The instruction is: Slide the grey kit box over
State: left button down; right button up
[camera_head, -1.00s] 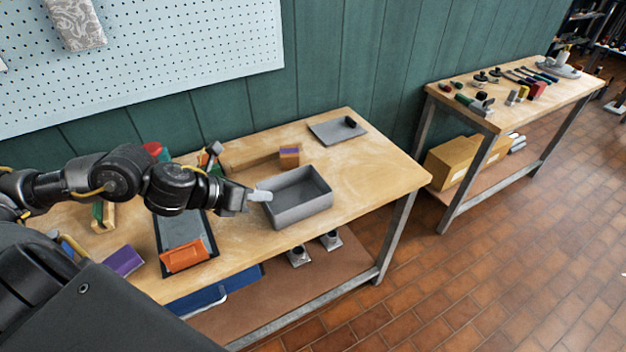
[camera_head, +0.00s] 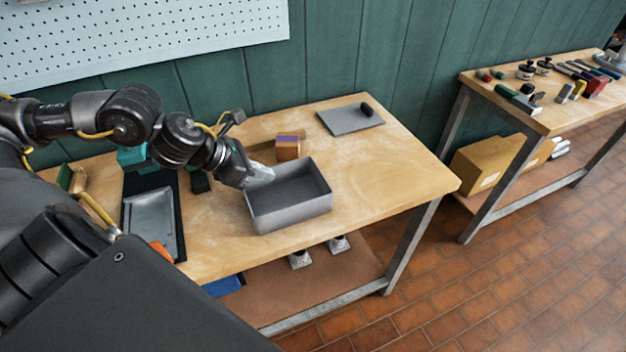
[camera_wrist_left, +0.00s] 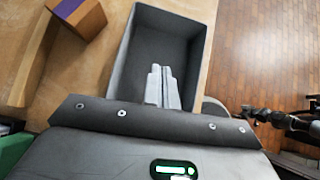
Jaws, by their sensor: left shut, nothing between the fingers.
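The grey kit box (camera_head: 291,222) is an open, empty-looking tray on the wooden workbench, near its front edge. It also shows in the left wrist view (camera_wrist_left: 197,72), upright with its dark floor visible. My left gripper (camera_head: 263,174) is shut and empty at the box's left end. In the left wrist view its closed fingers (camera_wrist_left: 162,86) overlap the near end of the box. I cannot tell whether they touch the wall. My right gripper does not show.
A wooden block with a purple top (camera_head: 288,149) sits just behind the box. A flat grey plate (camera_head: 348,122) with a dark handle lies at the back right. A grey tray (camera_head: 152,222) lies left. The bench (camera_head: 395,176) is clear right of the box.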

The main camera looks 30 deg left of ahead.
pick_arm(q)
jog(key=p, duration=0.3)
send_near(319, 183)
notch_tip(319, 183, down, 3)
jog(key=shift+f, duration=0.2)
jog(key=w, duration=0.1)
jog(key=w+d+p, duration=0.1)
jog(key=p, duration=0.1)
jog(key=shift+w+d+f, duration=0.15)
jog(key=shift+w+d, duration=0.1)
jog(key=shift+w, duration=0.15)
jog(key=shift+w+d+f, duration=0.1)
jog(key=shift+w+d, duration=0.2)
jog(key=shift+w, duration=0.1)
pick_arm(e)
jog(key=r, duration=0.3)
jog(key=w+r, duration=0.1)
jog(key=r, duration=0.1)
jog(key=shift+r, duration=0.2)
